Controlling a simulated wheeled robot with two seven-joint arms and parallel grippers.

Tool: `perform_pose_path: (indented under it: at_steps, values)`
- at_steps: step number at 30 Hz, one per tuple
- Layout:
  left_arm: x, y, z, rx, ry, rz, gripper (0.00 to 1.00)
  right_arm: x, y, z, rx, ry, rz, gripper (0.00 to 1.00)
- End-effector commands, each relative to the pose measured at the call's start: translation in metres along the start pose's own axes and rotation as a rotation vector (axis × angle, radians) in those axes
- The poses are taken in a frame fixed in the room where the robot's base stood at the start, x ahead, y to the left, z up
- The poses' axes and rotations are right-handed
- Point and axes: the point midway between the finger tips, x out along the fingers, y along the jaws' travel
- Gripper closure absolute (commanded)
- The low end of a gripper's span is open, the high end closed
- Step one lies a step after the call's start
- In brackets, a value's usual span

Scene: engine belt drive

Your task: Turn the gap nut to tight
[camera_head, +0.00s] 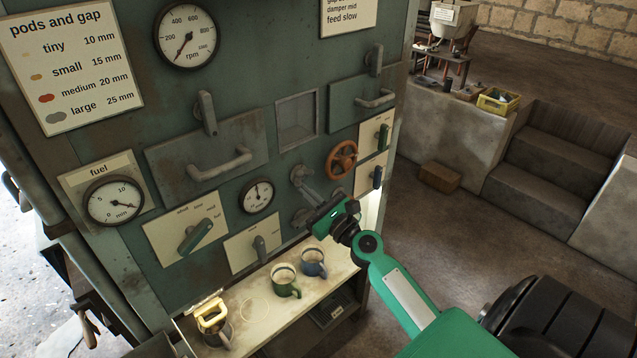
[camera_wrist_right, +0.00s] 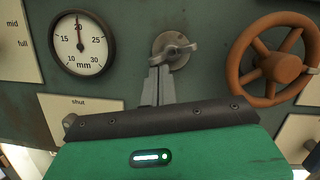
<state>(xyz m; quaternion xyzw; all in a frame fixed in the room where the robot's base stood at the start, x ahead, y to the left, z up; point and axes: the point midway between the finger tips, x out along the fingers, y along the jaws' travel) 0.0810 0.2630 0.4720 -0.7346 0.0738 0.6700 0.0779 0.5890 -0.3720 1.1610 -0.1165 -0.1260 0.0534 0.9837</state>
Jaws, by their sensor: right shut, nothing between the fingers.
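The gap nut is a grey metal wing nut on a round boss (camera_wrist_right: 174,49), beside the mm dial (camera_wrist_right: 82,43). The dial's needle points up, near 20. In the head view the nut (camera_head: 298,173) sits on the green panel between the dial (camera_head: 258,195) and the orange handwheel. My right gripper (camera_head: 309,191) is shut and empty, its fingers pointing at the panel just below the nut. In the right wrist view the fingers (camera_wrist_right: 158,84) end just under the nut's left wing; I cannot tell whether they touch it. My left gripper is not in view.
The orange handwheel (camera_head: 341,159) stands out right of the nut. A second round fitting (camera_head: 301,217) is below it, partly behind my gripper. A green mug (camera_head: 286,281) and a blue mug (camera_head: 313,263) stand on the shelf below. A drawer handle (camera_head: 221,165) juts out at left.

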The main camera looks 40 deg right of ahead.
Motion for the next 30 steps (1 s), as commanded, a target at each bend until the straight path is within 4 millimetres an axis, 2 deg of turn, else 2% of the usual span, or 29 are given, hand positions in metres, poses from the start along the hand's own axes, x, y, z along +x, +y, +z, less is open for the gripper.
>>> perform_pose_path:
  at_steps: [30]
  values:
    - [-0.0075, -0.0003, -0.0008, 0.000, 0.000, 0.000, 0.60, 0.0010, 0.0030, 0.0039, 0.008, 0.000, -0.001, 1.00]
